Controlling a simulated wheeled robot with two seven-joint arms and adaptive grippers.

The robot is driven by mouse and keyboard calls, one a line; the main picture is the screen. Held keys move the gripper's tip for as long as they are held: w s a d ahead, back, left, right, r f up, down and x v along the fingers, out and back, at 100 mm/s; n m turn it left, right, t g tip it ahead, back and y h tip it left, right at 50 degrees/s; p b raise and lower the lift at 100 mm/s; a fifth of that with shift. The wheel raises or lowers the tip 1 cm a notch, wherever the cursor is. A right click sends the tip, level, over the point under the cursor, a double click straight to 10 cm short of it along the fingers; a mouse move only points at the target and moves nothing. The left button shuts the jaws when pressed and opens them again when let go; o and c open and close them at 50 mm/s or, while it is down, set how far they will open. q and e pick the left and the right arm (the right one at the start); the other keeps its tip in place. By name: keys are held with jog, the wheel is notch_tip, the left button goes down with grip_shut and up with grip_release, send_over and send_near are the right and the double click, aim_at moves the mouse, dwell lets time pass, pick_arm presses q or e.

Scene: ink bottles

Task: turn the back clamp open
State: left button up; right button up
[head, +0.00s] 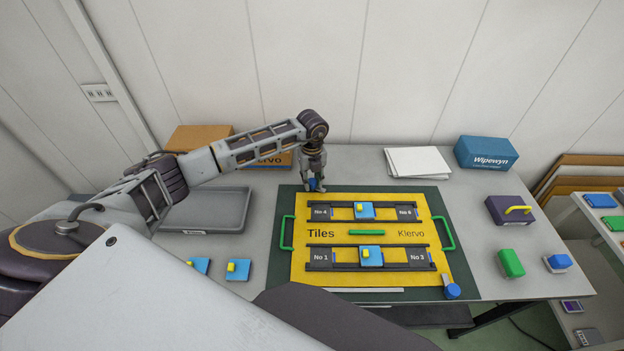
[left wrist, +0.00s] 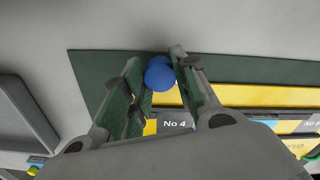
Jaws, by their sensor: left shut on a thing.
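The back clamp (head: 313,185) has a blue knob and sits at the back left corner of the yellow board (head: 300,262). My left gripper (head: 316,182) comes down over it from above and hides most of it. In the left wrist view the blue round knob (left wrist: 160,75) lies between the two fingers of my left gripper (left wrist: 160,85), which is shut on it. The clamp's arm is hidden, so I cannot tell which way it points. A front clamp (head: 452,291) with a blue knob sits at the board's front right corner. My right gripper is not in view.
The board carries two black rails with blue tiles (head: 370,256) and green side handles (head: 445,233), on a dark green mat (head: 458,261). A grey tray (head: 214,213) lies left. White sheets (head: 417,162) and a blue box (head: 486,153) stand behind at right.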

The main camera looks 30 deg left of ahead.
aim_at(312, 181)
pick_arm(q)
jog(key=n, duration=0.5)
jog(key=shift+p, duration=0.35)
dwell(0.3)
jog(key=o, duration=1)
jog(key=shift+r, duration=6.05)
jog(key=shift+f, duration=0.1)
